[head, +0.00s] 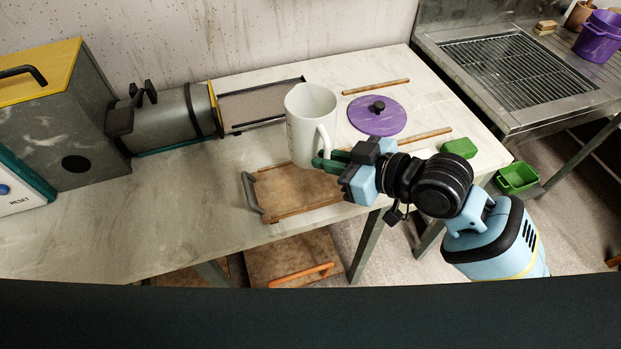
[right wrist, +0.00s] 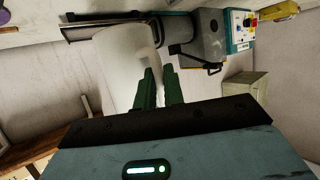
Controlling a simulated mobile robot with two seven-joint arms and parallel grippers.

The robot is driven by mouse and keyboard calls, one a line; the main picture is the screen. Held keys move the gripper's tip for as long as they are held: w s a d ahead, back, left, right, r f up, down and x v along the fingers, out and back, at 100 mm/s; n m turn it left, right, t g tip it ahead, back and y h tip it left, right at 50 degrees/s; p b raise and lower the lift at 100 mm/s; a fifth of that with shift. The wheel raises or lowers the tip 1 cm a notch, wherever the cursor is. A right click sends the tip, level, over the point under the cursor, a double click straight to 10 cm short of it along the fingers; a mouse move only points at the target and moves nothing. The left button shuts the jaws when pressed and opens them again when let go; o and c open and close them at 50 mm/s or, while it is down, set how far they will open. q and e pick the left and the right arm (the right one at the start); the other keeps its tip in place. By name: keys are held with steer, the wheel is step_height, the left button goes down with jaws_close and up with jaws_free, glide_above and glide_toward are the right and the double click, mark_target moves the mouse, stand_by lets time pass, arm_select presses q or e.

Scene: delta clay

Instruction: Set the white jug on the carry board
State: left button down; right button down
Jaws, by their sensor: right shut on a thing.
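The white jug (head: 308,122) is upright in the head view, above the far edge of the carry board; I cannot tell how high it is held. My right gripper (head: 326,163) comes in from the right and is shut on the jug's handle. In the right wrist view the jug (right wrist: 118,62) is at the upper left, with the green fingers (right wrist: 158,88) at its handle. The carry board (head: 290,192) is a brown wooden tray with a grey handle at its left end, on the table's front edge. Part of it is hidden by the jug and gripper. My left gripper is not in view.
A purple lid (head: 377,117) with a black knob lies right of the jug, near wooden strips (head: 376,87). A green block (head: 459,148) is at the table's right edge. A grey cylindrical machine (head: 172,120) stands at the left. The front left tabletop (head: 150,215) is clear.

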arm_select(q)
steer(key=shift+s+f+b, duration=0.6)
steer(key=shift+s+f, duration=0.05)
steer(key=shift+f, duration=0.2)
arm_select(e)
step_height(320, 180, down, 10)
steer(key=shift+f, duration=0.1)
steer(key=c, duration=1.5)
jaws_free()
